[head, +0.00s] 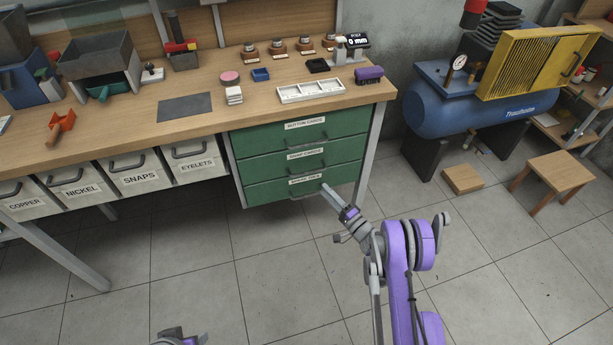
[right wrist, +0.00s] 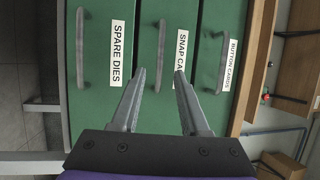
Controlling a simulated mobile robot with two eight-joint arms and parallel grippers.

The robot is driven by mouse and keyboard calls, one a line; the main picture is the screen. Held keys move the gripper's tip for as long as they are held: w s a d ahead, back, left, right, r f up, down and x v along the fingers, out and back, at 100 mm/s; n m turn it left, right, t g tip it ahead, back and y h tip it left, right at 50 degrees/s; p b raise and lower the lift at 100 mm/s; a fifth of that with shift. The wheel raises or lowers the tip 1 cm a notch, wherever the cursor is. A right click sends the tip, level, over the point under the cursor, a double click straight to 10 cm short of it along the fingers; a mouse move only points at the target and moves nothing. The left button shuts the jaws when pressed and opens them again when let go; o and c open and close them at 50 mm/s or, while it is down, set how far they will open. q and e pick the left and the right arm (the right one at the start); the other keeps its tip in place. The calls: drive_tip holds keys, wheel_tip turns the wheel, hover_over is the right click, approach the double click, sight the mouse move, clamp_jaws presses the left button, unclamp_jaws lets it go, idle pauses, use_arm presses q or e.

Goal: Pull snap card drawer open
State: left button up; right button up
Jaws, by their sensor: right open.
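The snap cards drawer (head: 270,166) is the middle of three green drawers under the bench. It looks closed, flush with its neighbours. Its grey bar handle (right wrist: 160,45) and white label (right wrist: 181,58) show in the right wrist view. My right gripper (right wrist: 160,72) is open in front of this drawer, with the handle between its fingertips in the picture. I cannot tell whether the fingers touch it. In the head view, the right gripper (head: 328,189) overlaps the spare dies drawer's front. A part that looks like my left gripper (head: 178,337) shows at the bottom edge, mostly cut off.
The button cards drawer (head: 256,139) is above and the spare dies drawer (head: 268,188) below, both closed. Labelled bins (head: 139,177) hang to the left. A blue compressor (head: 440,108) and a wooden stool (head: 557,170) stand right. The floor before the drawers is clear.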

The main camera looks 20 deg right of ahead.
sight(308, 172)
drive_tip(key=x, duration=1)
drive_tip(key=shift+w+a, duration=0.15)
drive_tip(key=shift+w, duration=0.1)
clamp_jaws()
idle(1.0)
